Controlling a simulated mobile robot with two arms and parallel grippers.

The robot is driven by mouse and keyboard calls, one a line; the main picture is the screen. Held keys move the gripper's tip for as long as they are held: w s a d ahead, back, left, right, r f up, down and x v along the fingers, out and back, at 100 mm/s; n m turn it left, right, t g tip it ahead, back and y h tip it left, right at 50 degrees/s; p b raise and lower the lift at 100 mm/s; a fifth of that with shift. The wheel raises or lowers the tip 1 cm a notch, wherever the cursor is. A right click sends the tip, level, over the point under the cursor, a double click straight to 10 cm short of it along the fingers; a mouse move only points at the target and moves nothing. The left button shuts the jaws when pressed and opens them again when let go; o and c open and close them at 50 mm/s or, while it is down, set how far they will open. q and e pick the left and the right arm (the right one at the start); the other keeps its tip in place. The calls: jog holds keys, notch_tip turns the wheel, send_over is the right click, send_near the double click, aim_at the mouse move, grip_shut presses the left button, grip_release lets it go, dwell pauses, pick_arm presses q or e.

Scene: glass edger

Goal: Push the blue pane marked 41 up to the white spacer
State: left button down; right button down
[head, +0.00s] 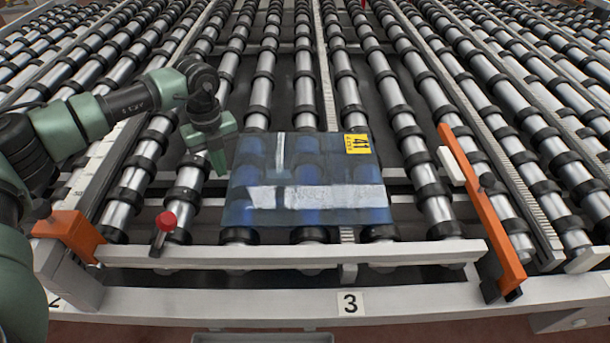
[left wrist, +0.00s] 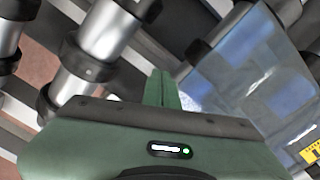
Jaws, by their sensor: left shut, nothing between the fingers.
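The blue pane (head: 310,216) with a yellow 41 label (head: 358,144) lies flat on the rollers, with whitish reflections across it. It also shows at the right of the left wrist view (left wrist: 262,75), with the label's corner at the edge. The white spacer (head: 451,165) sits on the left side of the right orange bar, apart from the pane's right edge by a gap. My left gripper (head: 219,170) is shut and empty beside the pane's upper left edge; its fingers also show in the left wrist view (left wrist: 162,88). I cannot tell whether they touch the pane. My right gripper is not in view.
An orange bar (head: 482,208) stands right of the spacer. A white rail (head: 290,256) runs along the front, with a red-knobbed lever (head: 165,222) at its left. An orange block (head: 68,234) is at the far left. Bare rollers lie between pane and spacer.

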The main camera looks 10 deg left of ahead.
aim_at(280, 171)
pick_arm(q)
jog(key=shift+w+d, duration=0.35)
jog(key=shift+d, duration=1.05)
jog(key=shift+w+d, duration=0.4)
jog(key=shift+d, duration=0.95)
jog(key=shift+w+d, duration=0.35)
jog(key=shift+d, duration=1.05)
jog(key=shift+w+d+b, duration=0.25)
jog(key=shift+w+d, duration=0.15)
jog(key=shift+d, duration=1.1)
jog(key=shift+w+d+b, duration=0.3)
jog(key=shift+w+d, duration=0.05)
jog(key=shift+d, duration=1.15)
jog(key=shift+w+d+b, duration=0.25)
jog(key=shift+w+d, duration=0.15)
jog(key=shift+d, duration=1.1)
jog(key=shift+r, duration=0.1)
jog(key=shift+a, duration=0.1)
jog(key=shift+s+a, duration=0.25)
jog(key=shift+a, duration=0.6)
jog(key=shift+s+a, duration=0.2)
jog(key=shift+a, duration=0.6)
notch_tip(280, 171, up, 8)
jog(key=p, duration=0.4)
jog(key=shift+p, duration=0.4)
